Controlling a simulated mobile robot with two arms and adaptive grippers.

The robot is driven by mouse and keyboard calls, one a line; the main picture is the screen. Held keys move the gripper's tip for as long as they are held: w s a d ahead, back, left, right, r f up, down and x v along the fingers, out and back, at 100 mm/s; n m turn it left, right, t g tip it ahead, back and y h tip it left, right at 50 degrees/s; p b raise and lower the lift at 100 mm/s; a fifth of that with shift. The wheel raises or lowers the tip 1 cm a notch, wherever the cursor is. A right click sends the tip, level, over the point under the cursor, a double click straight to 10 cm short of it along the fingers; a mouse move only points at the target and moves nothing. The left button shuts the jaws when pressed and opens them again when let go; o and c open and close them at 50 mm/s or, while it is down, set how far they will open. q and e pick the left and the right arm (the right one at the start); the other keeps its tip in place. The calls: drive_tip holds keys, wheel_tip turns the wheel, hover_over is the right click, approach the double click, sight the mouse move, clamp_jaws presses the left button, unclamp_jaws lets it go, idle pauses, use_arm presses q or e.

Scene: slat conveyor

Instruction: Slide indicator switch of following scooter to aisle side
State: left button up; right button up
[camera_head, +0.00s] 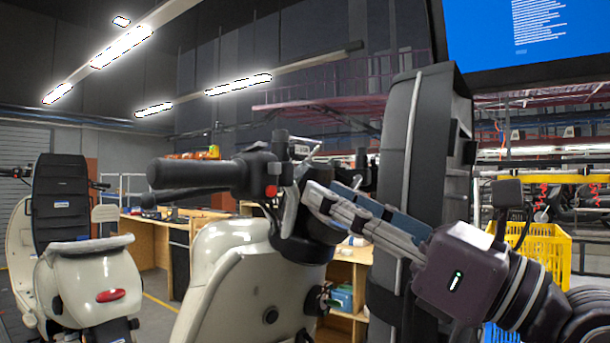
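A cream scooter (235,265) stands close in front of me. Its black handlebar grip (190,175) points left, with a lever beside it. The switch housing (254,172) at the grip's inner end carries a red button (271,191). I cannot make out the indicator switch itself.
Another cream scooter (90,280) with a tall black panel stands at the left. A tall dark upright (425,150) rises behind my gripper. A yellow crate (548,250) is at the right, a blue screen (535,35) above. Wooden workbenches (150,240) stand behind.

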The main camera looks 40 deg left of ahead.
sight(279, 169)
use_arm(q)
drive_tip(key=x, duration=0.1)
drive_tip(key=p+x, duration=0.1)
drive_tip(key=x, duration=0.2)
drive_tip(key=shift+s+a+r, duration=0.1)
drive_tip(key=shift+s+r, duration=0.1)
drive_tip(key=shift+s, duration=0.1)
drive_tip(key=shift+p+x, duration=0.45)
drive_tip(key=shift+x, duration=0.65)
drive_tip(key=shift+w+a, duration=0.1)
drive_tip(key=shift+a, duration=0.4)
drive_tip(key=c, duration=0.8)
use_arm(e)
drive_tip(key=shift+s+r, duration=1.1)
